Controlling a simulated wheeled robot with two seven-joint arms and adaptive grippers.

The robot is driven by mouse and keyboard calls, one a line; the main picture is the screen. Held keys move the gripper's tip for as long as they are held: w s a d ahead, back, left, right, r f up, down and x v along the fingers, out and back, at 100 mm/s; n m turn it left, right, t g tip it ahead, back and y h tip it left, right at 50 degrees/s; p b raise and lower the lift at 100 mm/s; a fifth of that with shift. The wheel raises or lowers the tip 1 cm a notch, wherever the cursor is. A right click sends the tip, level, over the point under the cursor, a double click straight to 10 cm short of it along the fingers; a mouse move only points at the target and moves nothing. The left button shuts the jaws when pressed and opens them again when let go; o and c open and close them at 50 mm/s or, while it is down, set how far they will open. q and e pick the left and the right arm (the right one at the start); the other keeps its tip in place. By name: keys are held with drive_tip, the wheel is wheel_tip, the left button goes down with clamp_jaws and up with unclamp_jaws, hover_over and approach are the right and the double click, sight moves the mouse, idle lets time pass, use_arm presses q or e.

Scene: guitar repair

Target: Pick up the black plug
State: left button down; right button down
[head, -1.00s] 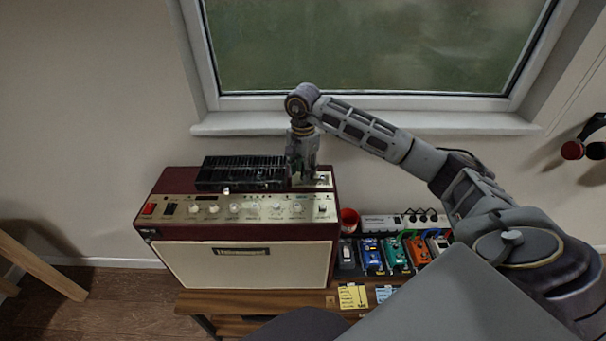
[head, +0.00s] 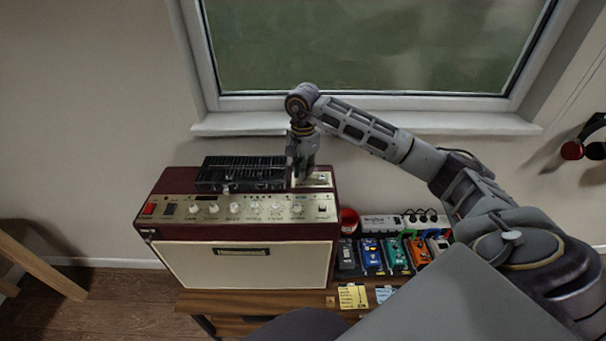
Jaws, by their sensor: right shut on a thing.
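My right gripper (head: 302,177) points down at the pale plate (head: 322,180) on the right part of the amplifier's top. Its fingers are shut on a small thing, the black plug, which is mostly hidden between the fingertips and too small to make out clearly. The gripper is just right of the black slatted unit (head: 242,173) on the amplifier. The amplifier (head: 240,265) is dark red with a cream front and a row of knobs. My left gripper is not in view.
Right of the amplifier are a red cup (head: 348,220), a white power strip (head: 385,222) and several coloured pedals, including a blue one (head: 371,256). Yellow notes (head: 352,297) lie at the wooden table's front edge. A window sill (head: 420,123) runs behind.

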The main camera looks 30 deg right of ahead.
drive_tip(key=shift+r, duration=0.1)
